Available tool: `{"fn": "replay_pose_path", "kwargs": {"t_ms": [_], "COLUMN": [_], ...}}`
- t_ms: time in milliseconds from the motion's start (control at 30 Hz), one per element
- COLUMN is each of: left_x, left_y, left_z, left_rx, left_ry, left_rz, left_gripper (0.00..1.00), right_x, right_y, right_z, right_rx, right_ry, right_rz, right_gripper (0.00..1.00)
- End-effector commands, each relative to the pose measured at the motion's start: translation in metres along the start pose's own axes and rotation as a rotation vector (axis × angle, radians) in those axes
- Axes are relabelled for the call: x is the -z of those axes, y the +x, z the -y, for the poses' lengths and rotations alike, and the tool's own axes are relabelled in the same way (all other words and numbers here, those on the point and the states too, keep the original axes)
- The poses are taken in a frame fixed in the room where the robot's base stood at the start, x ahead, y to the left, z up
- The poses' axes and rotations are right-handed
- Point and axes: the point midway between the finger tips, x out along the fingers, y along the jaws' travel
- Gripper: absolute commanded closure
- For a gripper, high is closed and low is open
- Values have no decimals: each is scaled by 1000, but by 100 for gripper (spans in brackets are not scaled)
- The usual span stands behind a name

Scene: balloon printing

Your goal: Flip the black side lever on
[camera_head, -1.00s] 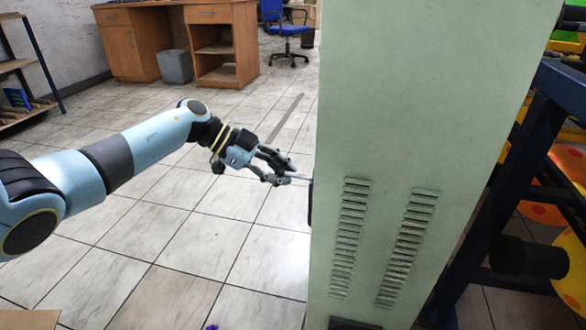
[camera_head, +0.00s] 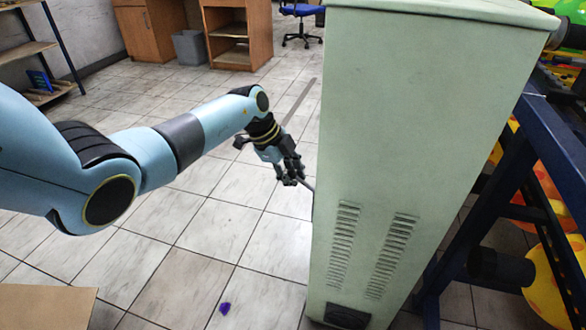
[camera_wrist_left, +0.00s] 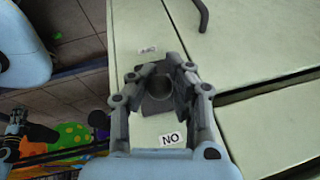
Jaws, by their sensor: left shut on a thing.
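The tall pale green cabinet (camera_head: 410,120) stands right of centre in the head view. My left gripper (camera_head: 293,178) is at its left side, fingers pointing down and right. It is shut on the side lever (camera_head: 308,185), whose thin grey rod runs from the fingertips to the cabinet side. In the wrist view, the fingers of my left gripper (camera_wrist_left: 160,90) close around the dark lever and its round end (camera_wrist_left: 161,88). A label reading NO in this picture (camera_wrist_left: 171,139) is near the fingers' base; a second label (camera_wrist_left: 147,50) lies beyond the fingertips, too small to read surely.
A dark blue metal rack (camera_head: 540,120) with colourful balloons stands right of the cabinet. A small purple piece (camera_head: 225,308) lies on the tiles, and a brown board (camera_head: 45,305) is at lower left. The floor left of the cabinet is mostly clear.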

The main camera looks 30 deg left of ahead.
Motion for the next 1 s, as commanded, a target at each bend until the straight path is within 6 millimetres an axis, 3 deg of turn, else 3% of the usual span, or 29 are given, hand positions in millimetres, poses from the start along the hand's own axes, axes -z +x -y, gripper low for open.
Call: {"fn": "replay_pose_path", "kwargs": {"t_ms": [533,567,800,1000], "left_x": [-4,-4,-2,-1], "left_y": [-4,-4,-3,-2], "left_z": [2,2,2,1], "left_rx": [-3,-3,-3,-3], "left_ry": [9,9,8,7], "left_rz": [35,35,31,28], "left_gripper": [100,87,56,54], "right_x": [2,2,2,2], "right_y": [-6,-6,-6,-5], "right_z": [0,0,0,0], "right_rx": [0,0,1,1], "right_ry": [0,0,1,1], "right_rz": [-2,-2,-2,-2], "right_gripper": [60,60,60,60]}}
